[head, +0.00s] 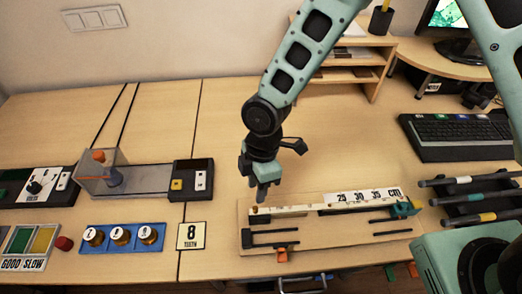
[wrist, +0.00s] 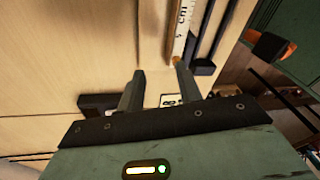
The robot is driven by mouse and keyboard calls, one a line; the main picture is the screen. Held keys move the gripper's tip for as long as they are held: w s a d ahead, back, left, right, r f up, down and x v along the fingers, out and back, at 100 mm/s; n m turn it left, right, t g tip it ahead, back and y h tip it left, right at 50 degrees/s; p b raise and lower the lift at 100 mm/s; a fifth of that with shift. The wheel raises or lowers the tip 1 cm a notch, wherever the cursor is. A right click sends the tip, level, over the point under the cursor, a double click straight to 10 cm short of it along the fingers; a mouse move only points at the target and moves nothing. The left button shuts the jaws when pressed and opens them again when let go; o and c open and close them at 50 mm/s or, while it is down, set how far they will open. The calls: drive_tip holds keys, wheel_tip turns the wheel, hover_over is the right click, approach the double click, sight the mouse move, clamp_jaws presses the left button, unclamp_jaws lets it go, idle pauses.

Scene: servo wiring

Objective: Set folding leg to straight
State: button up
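A long pale bar (head: 290,211) lies on a thin wooden board (head: 330,235). Its right part carries a white scale (head: 362,197) marked 25, 30, 35 and cm. I take this bar for the folding leg, but its hinge is not clear. My gripper (head: 262,194) points down just above the bar's left end. In the wrist view my gripper (wrist: 160,82) has its two fingers apart with nothing held between them. The scaled bar (wrist: 181,35) shows there with its orange-brown tip close to the right finger. Whether they touch cannot be told.
Dark rods (head: 270,231) lie on the board, and an orange-green clamp (head: 282,254) sits at its front edge. Left are a card reading 8 (head: 191,236), a blue holder (head: 123,238) and a clear box (head: 101,173). A keyboard (head: 455,136) lies right. The table behind the board is mostly clear.

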drive_tip(key=v, duration=1.4)
drive_tip(key=shift+r, duration=0.15)
drive_tip(key=s+d+r+m+t, duration=0.1)
drive_tip(key=s+d+r+m, duration=0.2)
drive_tip(key=s+d+m, duration=0.2)
drive_tip(key=s+d+r+m+t, duration=0.1)
drive_tip(key=s+d+r+m, duration=0.3)
drive_tip(key=s+m, duration=0.5)
drive_tip(key=shift+d+h, duration=0.4)
drive_tip(key=shift+d, duration=0.5)
